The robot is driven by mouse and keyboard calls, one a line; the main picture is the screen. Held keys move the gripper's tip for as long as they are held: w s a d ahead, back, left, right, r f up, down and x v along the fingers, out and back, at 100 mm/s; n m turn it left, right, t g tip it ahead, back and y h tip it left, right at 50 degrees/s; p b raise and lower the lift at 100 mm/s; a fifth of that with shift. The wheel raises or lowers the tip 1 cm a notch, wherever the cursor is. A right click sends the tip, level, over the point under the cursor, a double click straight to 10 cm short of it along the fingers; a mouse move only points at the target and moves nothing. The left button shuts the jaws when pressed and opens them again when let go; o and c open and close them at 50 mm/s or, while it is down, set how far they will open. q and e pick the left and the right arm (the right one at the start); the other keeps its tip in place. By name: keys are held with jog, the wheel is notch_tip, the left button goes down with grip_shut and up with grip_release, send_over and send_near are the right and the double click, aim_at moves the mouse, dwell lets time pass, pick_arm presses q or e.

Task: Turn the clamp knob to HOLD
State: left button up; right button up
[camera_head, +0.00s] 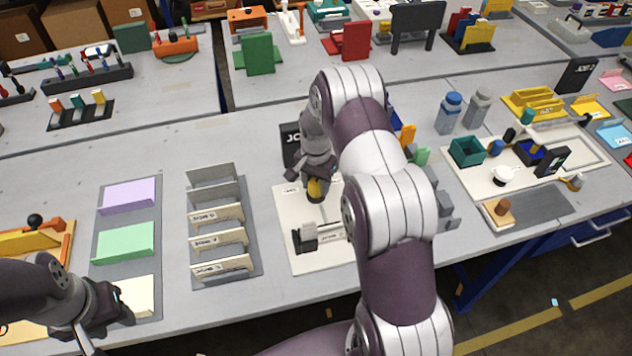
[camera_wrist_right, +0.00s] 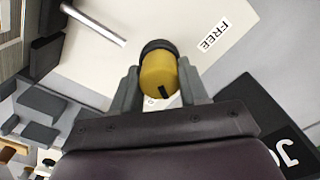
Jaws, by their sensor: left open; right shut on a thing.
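The clamp knob (camera_head: 317,191) is yellow with a black base and stands on the white plotter board (camera_head: 290,222). In the right wrist view the knob (camera_wrist_right: 158,72) sits between the two fingers of my right gripper (camera_wrist_right: 159,88), which is shut on it. A dark pointer mark on its top points toward the gripper's palm. A FREE label (camera_wrist_right: 215,35) lies on the board beside the knob. Another label is mostly hidden between the fingers. In the head view my right gripper (camera_head: 316,187) comes down on the knob. My left gripper (camera_head: 127,316) is open and empty near a cream pad at lower left.
My right arm hides the board's right side. Bare table lies behind the rack.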

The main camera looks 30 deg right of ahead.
aim_at(316, 182)
jog(key=shift+w+r+m, duration=0.15)
jog(key=shift+m, duration=1.05)
jog(key=o, duration=0.9)
jog(key=shift+o, duration=0.8)
notch_tip(316, 182, up, 13)
jog(key=b, duration=0.1)
jog(key=shift+f, duration=0.2)
